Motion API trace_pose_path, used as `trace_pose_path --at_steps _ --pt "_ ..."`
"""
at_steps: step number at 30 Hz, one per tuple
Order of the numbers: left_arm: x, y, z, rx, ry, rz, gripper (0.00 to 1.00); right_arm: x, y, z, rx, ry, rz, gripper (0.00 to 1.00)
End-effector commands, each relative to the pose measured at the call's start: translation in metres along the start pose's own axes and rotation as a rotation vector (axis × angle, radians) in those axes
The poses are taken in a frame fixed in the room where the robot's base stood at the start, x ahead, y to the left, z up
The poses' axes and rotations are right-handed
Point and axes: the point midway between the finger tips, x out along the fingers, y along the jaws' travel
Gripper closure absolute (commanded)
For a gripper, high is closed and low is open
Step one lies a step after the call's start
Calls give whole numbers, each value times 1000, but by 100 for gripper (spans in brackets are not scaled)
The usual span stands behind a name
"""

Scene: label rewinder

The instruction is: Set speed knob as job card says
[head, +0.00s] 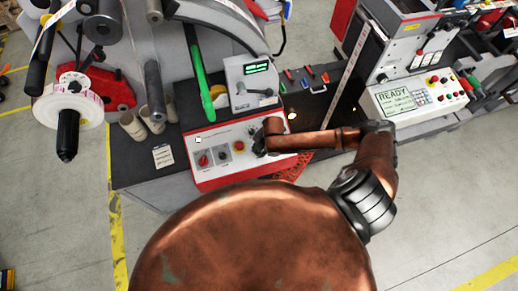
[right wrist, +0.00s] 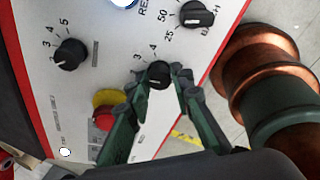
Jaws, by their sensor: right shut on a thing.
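The control panel (head: 212,152) is a light plate with a red border. My right gripper (head: 262,140) is at the panel's right end. In the right wrist view its green fingers (right wrist: 160,76) are shut on a small black knob (right wrist: 159,69), one finger on each side. The digits 3 and 4 show beside this knob; the rest of its scale is hidden, and I cannot read its name. A second black knob (right wrist: 70,54) has a numbered scale reaching 5. The job card (head: 163,157) lies on the dark table left of the panel; its writing is too small to read. My left gripper is out of view.
A red stop button with a yellow collar (right wrist: 104,118) sits close beside one finger. Another black knob (right wrist: 196,14), marked 25 and 50, is near the panel edge. A machine with a READY screen (head: 395,98) stands at the right.

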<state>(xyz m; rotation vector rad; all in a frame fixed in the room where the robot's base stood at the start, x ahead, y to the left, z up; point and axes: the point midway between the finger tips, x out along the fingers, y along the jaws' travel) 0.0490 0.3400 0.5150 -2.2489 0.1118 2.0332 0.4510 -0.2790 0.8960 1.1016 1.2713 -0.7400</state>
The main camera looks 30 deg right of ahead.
Motion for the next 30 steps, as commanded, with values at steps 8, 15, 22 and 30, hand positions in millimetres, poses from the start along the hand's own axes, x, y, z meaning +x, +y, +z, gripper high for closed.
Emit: trace_pose_path --at_steps 8,15,22,30 --pt "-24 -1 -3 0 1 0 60 -2 -2 1 207 -2 42 100" --pt "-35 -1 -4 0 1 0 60 -1 -2 1 331 -2 68 100" --pt "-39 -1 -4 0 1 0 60 0 -2 1 385 -3 81 100" --pt "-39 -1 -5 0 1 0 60 0 -2 1 394 -4 83 100"
